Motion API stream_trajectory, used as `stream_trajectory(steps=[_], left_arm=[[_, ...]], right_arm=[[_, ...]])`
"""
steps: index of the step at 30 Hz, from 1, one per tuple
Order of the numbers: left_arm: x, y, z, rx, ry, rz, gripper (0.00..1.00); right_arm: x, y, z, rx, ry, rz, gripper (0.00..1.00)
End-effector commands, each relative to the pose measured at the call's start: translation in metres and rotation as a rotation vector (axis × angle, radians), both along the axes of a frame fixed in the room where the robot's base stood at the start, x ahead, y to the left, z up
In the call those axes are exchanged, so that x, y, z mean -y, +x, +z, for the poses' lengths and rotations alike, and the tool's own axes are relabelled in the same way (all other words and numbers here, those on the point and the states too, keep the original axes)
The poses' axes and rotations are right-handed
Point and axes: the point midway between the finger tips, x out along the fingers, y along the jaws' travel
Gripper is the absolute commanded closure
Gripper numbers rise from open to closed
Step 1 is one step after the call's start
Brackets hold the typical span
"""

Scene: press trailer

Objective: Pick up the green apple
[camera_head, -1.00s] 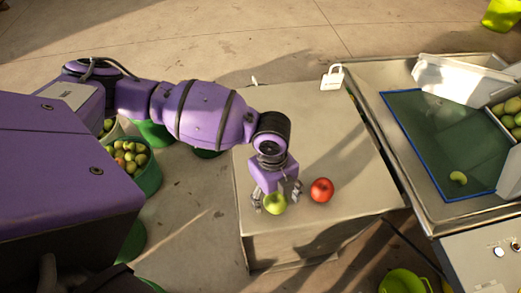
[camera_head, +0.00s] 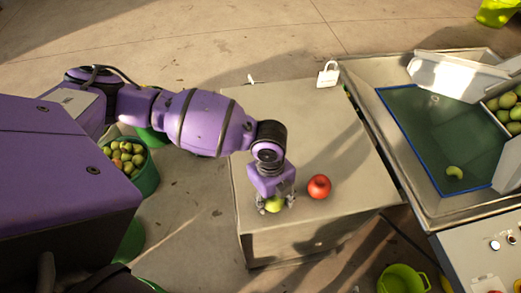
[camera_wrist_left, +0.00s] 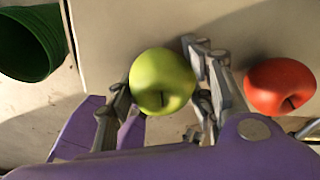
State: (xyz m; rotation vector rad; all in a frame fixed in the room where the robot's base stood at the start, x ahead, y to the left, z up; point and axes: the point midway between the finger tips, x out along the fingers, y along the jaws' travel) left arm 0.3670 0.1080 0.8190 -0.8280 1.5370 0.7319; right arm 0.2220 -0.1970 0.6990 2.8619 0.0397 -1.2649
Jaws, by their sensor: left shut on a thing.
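The green apple (camera_head: 274,205) is near the front edge of the beige box top, between the fingers of my left gripper (camera_head: 276,204). In the left wrist view the green apple (camera_wrist_left: 162,81) sits between the two metal fingers (camera_wrist_left: 160,92), which are shut on it. I cannot tell whether it is clear of the surface. A red apple (camera_head: 319,187) lies just right of the gripper and also shows in the left wrist view (camera_wrist_left: 280,86). My right gripper is not in view.
The box top (camera_head: 300,120) is mostly clear, with a white padlock-shaped item (camera_head: 328,75) at its back corner. A metal trough with a blue-edged green panel (camera_head: 430,125) stands right. A green bucket of apples (camera_head: 140,172) stands left, and a lime-green bucket (camera_head: 402,280) lower right.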

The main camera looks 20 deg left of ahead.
Motion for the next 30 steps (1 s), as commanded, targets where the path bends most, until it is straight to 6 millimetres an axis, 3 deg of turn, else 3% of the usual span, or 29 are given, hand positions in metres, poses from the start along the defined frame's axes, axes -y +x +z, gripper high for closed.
stream_trajectory(steps=[8,13,21,30], left_arm=[[0.000,0.003,0.012,0.007,-0.001,-0.001,0.82],[0.002,0.001,0.037,0.007,-0.002,-0.004,0.82],[0.030,-0.043,0.098,0.009,-0.005,-0.009,0.82],[0.064,-0.100,0.122,0.004,-0.003,-0.006,0.82]], right_arm=[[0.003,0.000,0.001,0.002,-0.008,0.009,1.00],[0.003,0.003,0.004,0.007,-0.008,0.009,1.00],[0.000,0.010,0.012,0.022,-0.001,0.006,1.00],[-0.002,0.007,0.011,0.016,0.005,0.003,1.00]])
